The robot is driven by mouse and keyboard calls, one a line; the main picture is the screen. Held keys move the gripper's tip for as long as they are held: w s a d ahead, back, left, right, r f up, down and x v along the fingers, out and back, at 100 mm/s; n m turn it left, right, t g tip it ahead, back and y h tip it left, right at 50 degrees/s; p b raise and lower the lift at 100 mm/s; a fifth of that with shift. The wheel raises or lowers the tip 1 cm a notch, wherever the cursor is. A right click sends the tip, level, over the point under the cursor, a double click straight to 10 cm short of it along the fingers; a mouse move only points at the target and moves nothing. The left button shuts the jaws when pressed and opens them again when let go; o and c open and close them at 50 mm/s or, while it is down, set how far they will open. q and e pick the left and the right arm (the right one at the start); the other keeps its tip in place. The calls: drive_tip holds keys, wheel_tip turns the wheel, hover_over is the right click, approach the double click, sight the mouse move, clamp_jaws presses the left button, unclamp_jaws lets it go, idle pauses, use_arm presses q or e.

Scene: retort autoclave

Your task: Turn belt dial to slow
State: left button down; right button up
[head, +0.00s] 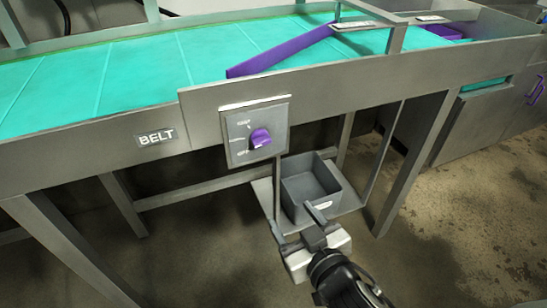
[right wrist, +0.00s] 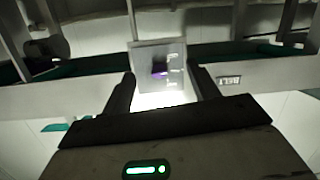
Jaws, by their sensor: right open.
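The belt dial (head: 261,138) is a purple knob on a square grey panel (head: 237,144) on the front of the conveyor frame. Small markings stand to the left of the knob; they are too small to read surely, and I cannot tell which one the knob points at. My right gripper (head: 295,222) is open and empty, below the panel and apart from the dial. In the right wrist view the panel (right wrist: 145,55) and dial (right wrist: 159,68) show between the two open fingers (right wrist: 162,88). My left gripper is not in view.
A sign reading BELT (head: 156,138) is left of the panel. The teal belt (head: 120,75) runs above, with a purple guide bar (head: 280,54) across it. A grey bin (head: 310,188) sits on a low shelf behind my right gripper. Steel legs (head: 415,165) stand to the right.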

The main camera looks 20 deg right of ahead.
sight(264, 145)
wheel_tip(264, 145, up, 5)
drive_tip(key=w+t, duration=0.2)
drive_tip(key=w+p, duration=0.2)
drive_tip(key=w, duration=1.2)
drive_tip(key=shift+w+a+f, duration=0.1)
drive_tip(key=shift+w, duration=0.45)
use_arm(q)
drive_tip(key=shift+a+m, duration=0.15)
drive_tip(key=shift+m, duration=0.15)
